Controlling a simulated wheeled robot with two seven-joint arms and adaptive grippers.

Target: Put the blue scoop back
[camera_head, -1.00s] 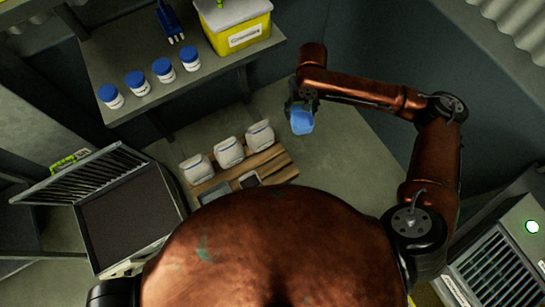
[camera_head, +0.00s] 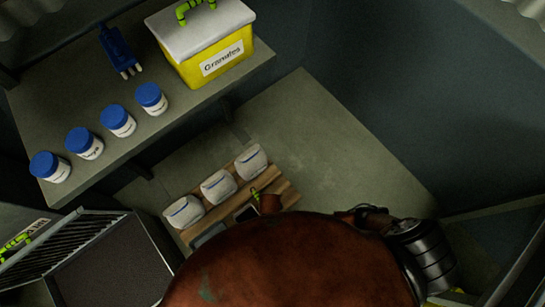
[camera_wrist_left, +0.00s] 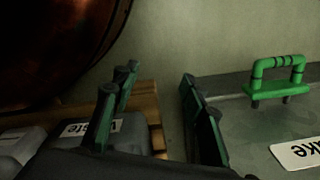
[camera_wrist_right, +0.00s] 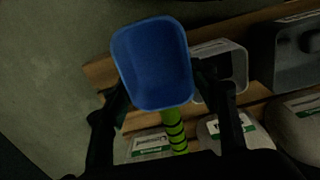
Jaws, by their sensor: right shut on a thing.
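The blue scoop (camera_wrist_right: 155,62) shows in the right wrist view, its bowl facing the camera. Its green handle (camera_wrist_right: 176,132) with dark rings runs down between the fingers of my right gripper (camera_wrist_right: 163,98), which is shut on the scoop. The scoop is over a wooden pallet (camera_wrist_right: 100,73), beside an open grey holder (camera_wrist_right: 222,60); I cannot tell the gap in height. In the head view my body hides the right gripper and the scoop's bowl. My left gripper (camera_wrist_left: 155,95) is open and empty, low beside the pallet (camera_wrist_left: 148,100) and a metal box with a green handle (camera_wrist_left: 278,75).
White sacks (camera_head: 219,186) stand on the pallet (camera_head: 285,190), near dark trays (camera_head: 208,234). A shelf (camera_head: 170,122) holds blue-capped jars (camera_head: 118,120), a blue plug-like tool (camera_head: 118,50) and a yellow Granules box (camera_head: 205,55). A grated box (camera_head: 110,260) is lower left. Floor right of the pallet is clear.

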